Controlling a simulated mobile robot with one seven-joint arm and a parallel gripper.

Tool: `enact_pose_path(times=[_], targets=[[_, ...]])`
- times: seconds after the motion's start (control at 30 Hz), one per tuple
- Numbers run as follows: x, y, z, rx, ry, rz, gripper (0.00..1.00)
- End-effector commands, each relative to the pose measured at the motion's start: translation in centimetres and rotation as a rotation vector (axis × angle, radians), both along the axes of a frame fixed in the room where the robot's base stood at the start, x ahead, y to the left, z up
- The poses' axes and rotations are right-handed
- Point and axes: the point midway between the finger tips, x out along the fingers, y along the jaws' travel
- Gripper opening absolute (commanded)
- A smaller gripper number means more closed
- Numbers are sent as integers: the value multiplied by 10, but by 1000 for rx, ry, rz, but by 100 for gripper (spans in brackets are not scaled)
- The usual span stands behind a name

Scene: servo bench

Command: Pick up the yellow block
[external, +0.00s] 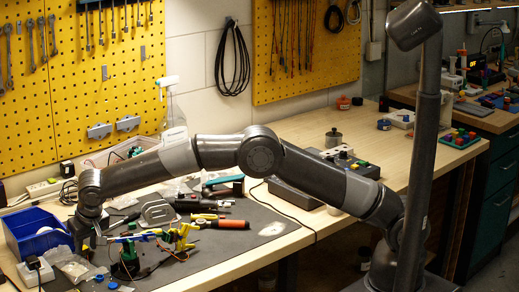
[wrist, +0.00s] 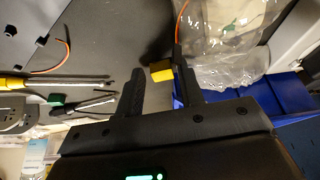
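In the wrist view, a small yellow block (wrist: 161,74) with a darker top part lies between the two black fingers of my gripper (wrist: 158,64). The block is close to the right finger; I cannot tell if it touches it. A gap shows between the block and the left finger. My gripper is open. In the external view, my gripper (external: 97,240) points down at the left end of the bench, beside the blue bin. I cannot make out the block there.
A blue bin (external: 28,226) stands just left of my gripper, with a clear plastic bag (wrist: 225,65) near it. Yellow-green clamps (external: 180,238), cables and pliers lie to the right. A grey mat (external: 250,240) has bare room at the front right.

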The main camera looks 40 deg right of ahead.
Motion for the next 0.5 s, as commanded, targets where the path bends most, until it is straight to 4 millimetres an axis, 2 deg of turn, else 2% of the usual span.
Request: enact_pose_path(times=[0.23, 0.5], targets=[[2, 1, -4, 1, -1, 0, 35], [1, 1, -4, 1, -1, 0, 13]])
